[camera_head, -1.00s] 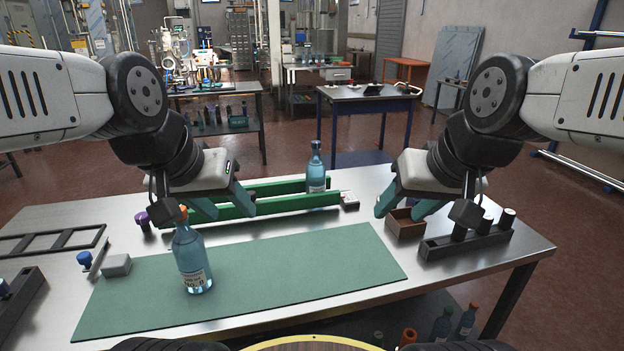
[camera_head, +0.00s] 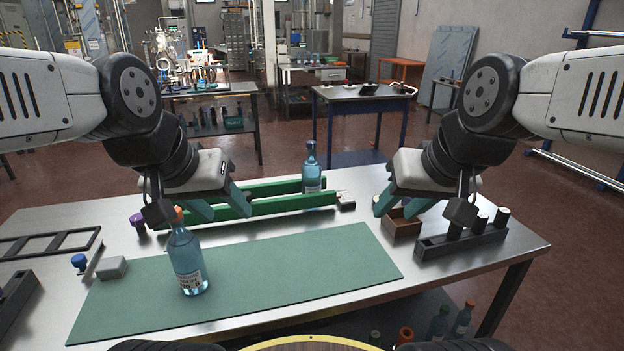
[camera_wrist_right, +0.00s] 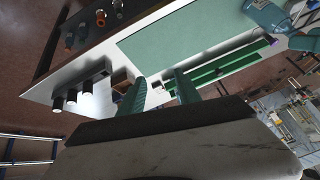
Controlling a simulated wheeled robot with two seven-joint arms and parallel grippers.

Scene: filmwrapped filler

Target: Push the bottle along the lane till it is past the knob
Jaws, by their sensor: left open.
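A blue bottle (camera_head: 312,178) stands upright at the right end of the lane between two green rails (camera_head: 270,206). A purple-topped knob (camera_head: 138,222) stands by the lane's left end; the knob also shows in the right wrist view (camera_wrist_right: 270,40). My left gripper (camera_head: 222,208) is open and empty, in front of the rails' left part in the head view, apart from the bottle. My right gripper (camera_head: 398,208) is open and empty, right of the lane's end; its parted fingers show in the right wrist view (camera_wrist_right: 160,92).
Another blue bottle with an orange cap (camera_head: 187,262) stands on the green mat (camera_head: 300,265). A small white block (camera_head: 346,201) sits at the lane's right end. A brown box (camera_head: 402,228) and a dark rack (camera_head: 460,242) stand at right. A blue knob (camera_head: 79,262) is at left.

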